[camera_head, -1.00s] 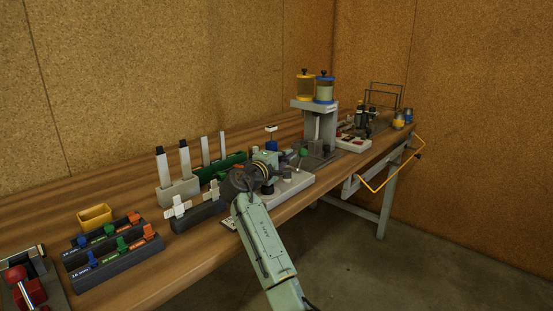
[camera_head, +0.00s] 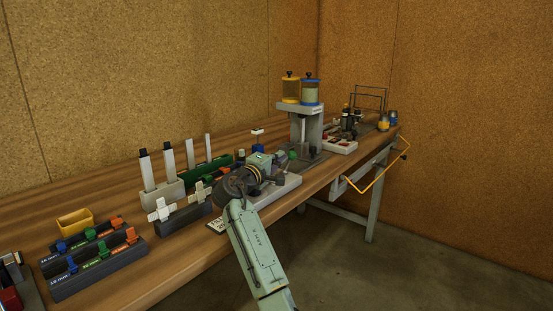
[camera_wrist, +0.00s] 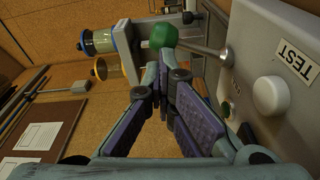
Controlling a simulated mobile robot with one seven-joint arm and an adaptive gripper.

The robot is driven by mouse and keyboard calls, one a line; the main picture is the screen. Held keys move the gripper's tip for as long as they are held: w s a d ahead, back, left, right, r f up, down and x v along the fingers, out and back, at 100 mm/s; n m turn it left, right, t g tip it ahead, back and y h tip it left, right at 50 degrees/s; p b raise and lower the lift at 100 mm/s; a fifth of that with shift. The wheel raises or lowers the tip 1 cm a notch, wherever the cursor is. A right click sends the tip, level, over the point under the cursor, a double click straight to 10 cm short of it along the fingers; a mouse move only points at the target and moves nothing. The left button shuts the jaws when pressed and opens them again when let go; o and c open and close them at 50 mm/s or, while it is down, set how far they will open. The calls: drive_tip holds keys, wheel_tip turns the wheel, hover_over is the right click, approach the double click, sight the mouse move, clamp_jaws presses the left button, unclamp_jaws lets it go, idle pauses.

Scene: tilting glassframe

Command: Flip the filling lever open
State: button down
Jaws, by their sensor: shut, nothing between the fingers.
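A lever with a green ball knob (camera_wrist: 162,34) on a metal rod shows in the wrist view, just beyond my fingertips. Its rod joins a light grey panel (camera_wrist: 262,50) marked TEST. The green knob also shows small in the head view (camera_head: 292,155), close to my gripper. I cannot tell from any label whether this is the filling lever. My gripper (camera_wrist: 162,88) is shut and empty, and appears apart from the knob. In the head view my wrist hides part of the grey unit.
A stand (camera_head: 313,108) with a yellow-capped canister (camera_head: 291,90) and a blue-capped canister (camera_head: 311,92) stands behind the lever. Racks with coloured clips (camera_head: 95,262) and a yellow bin (camera_head: 75,222) lie left on the wooden bench. A white round button (camera_wrist: 270,95) sits beside my fingers.

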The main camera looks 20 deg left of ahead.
drive_tip(key=shift+d+f, duration=0.1)
drive_tip(key=shift+d, duration=0.1)
drive_tip(key=s+a, duration=0.1)
drive_tip(key=s, duration=0.7)
drive_tip(key=s+a, duration=0.1)
drive_tip(key=s, duration=0.3)
drive_tip(key=shift+a, duration=0.3)
